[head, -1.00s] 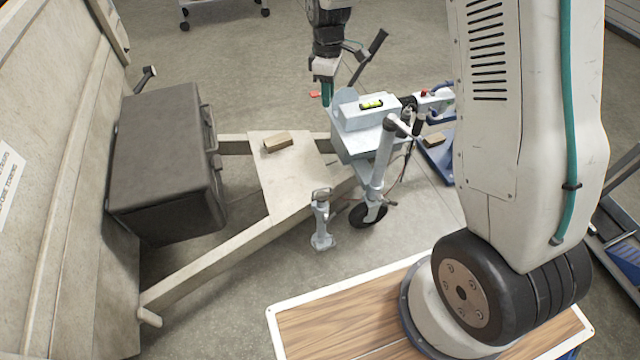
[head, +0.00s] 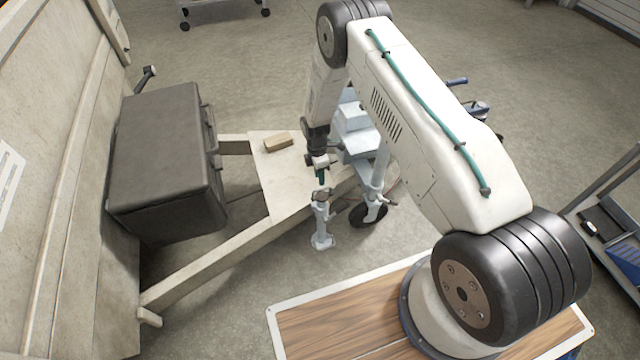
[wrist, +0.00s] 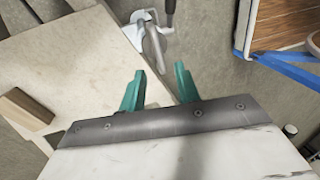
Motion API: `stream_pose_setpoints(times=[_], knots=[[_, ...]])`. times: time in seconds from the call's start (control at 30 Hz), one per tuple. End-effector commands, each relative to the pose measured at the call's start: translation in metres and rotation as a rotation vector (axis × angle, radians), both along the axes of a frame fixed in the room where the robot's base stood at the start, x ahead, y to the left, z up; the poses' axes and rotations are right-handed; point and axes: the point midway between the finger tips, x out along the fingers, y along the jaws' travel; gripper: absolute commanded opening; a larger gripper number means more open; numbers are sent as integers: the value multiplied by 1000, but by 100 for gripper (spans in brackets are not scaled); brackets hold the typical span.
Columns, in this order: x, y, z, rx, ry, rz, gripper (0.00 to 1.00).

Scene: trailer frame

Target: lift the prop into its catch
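The prop (head: 321,222) is a light grey metal leg with a flat foot and a loop-like top. It stands upright beside the trailer frame. My gripper (head: 321,175) is just above its top, pointing down. In the wrist view the two teal fingers of my gripper (wrist: 160,70) are apart with nothing between them. The top of the prop (wrist: 153,42) shows just beyond the fingertips, roughly in line with the gap. I cannot make out the catch clearly. In the head view I cannot tell whether the fingers touch the prop.
The jockey wheel (head: 368,214) and its post stand close to the right of the prop. A wooden block (head: 278,142) lies on the frame's plate (head: 285,190). A dark box (head: 165,150) is at the left. My arm hides much of the hitch. Floor in front is clear.

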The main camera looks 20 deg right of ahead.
Motion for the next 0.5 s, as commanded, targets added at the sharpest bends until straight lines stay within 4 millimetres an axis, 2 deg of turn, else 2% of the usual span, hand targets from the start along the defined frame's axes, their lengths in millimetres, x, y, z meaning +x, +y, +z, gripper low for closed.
stream_pose_setpoints(times=[0.1,0.23,0.5], knots=[[-5,0,-20,0,2,-1,32],[-7,0,-35,0,1,-1,32],[-8,0,-42,0,-1,-1,32]])
